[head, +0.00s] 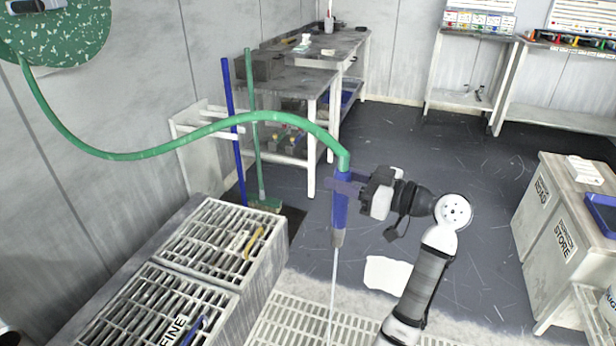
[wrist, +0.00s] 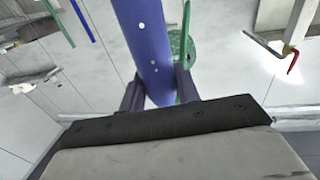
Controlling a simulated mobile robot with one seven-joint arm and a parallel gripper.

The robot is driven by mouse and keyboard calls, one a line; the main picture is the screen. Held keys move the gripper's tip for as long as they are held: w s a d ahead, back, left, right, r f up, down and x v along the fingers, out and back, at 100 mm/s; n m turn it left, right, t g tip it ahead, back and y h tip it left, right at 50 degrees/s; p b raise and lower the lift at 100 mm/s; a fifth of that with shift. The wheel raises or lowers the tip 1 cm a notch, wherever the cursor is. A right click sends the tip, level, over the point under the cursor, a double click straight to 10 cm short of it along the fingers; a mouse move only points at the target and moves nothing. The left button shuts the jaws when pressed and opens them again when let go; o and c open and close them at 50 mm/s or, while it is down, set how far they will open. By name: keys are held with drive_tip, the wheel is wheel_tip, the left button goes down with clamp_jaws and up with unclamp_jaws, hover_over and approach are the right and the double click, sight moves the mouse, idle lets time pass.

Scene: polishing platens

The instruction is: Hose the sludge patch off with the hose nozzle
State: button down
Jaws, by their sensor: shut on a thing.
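My gripper (head: 350,186) is shut on the blue hose nozzle (head: 340,212), which hangs almost upright with its grey tip down. The wrist view shows the blue nozzle body (wrist: 145,45) between my two fingers. A thin pale stream (head: 332,295) runs from the tip straight down past the lower picture edge, over the floor grating. A pale, off-white patch (head: 387,272) lies on the dark floor right of the stream; I cannot tell for sure whether it is the sludge patch. The stream is apart from it.
The green hose (head: 150,153) arcs from the reel (head: 60,30) on the left wall to the nozzle. Slatted racks (head: 215,240) stand at lower left. A floor grating (head: 290,320) lies in front. Blue and green poles lean by a bench (head: 300,55). A cabinet (head: 560,215) stands right.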

drive_tip(key=s+d+f+b, duration=0.2)
drive_tip(key=d, duration=0.9)
drive_tip(key=s+d+f+b, duration=0.2)
drive_tip(key=d+f+b, duration=0.1)
drive_tip(key=d, duration=0.7)
drive_tip(key=shift+s+d, duration=0.15)
drive_tip(key=shift+d, duration=0.25)
drive_tip(key=shift+a, duration=0.1)
